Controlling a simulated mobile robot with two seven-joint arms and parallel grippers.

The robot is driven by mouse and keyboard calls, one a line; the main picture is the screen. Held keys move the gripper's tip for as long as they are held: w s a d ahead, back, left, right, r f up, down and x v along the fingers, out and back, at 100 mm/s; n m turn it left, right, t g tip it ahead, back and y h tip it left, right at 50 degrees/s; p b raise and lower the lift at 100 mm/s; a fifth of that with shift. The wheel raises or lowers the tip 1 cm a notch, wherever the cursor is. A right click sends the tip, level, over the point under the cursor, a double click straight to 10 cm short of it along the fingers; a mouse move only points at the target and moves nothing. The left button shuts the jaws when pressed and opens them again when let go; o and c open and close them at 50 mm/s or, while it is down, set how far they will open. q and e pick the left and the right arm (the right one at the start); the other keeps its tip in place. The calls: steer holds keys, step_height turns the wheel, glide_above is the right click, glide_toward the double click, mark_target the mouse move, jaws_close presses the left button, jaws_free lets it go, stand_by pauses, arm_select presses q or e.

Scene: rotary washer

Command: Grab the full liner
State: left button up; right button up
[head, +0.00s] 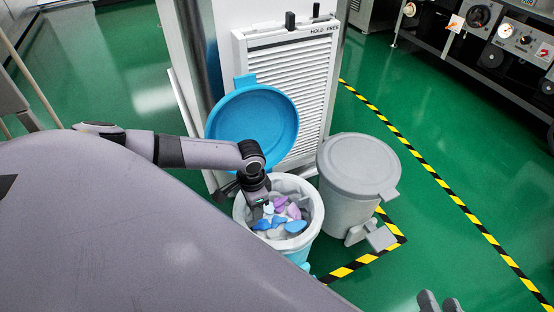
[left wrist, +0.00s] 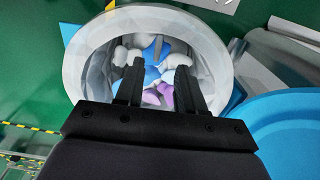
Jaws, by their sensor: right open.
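The full liner (head: 314,196) is a pale, translucent bag lining the open round bin with the blue lid (head: 252,124). It holds crumpled blue, purple and grey-white pieces. In the left wrist view the liner (left wrist: 88,62) shows as a wide faceted ring around these pieces. My left gripper (head: 256,198) is over the far left part of the bin's mouth, pointing down. In the left wrist view my left gripper (left wrist: 158,62) has its two fingers apart over the contents, with nothing clearly held between them. My right gripper (head: 440,300) shows only its fingertips at the bottom edge, apart and empty.
A closed grey bin (head: 358,165) with a pedal stands right beside the open one. A white louvred panel (head: 290,90) rises behind both. Yellow-black floor tape (head: 455,205) runs at the right. Green floor (head: 420,130) is clear beyond the grey bin.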

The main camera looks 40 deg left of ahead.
mark_target(257, 224)
arm_select(q)
steer(key=shift+d+f+b, duration=0.15)
steer(key=shift+f+b, duration=0.3)
steer(key=shift+f, duration=0.5)
step_height(257, 224, down, 3)
steer(key=shift+s+d+f+b, duration=0.1)
steer(key=shift+f+b, duration=0.05)
steer(key=shift+b, duration=1)
steer(key=shift+f, duration=0.5)
arm_select(e)
steer(key=shift+s+d+f+n+t, duration=0.15)
steer(key=shift+d+f+n+t, duration=0.05)
steer(key=shift+d+n+t, duration=0.4)
arm_select(q)
steer(key=shift+c, duration=0.3)
arm_select(e)
steer(key=shift+d, duration=0.1)
arm_select(q)
jaws_close()
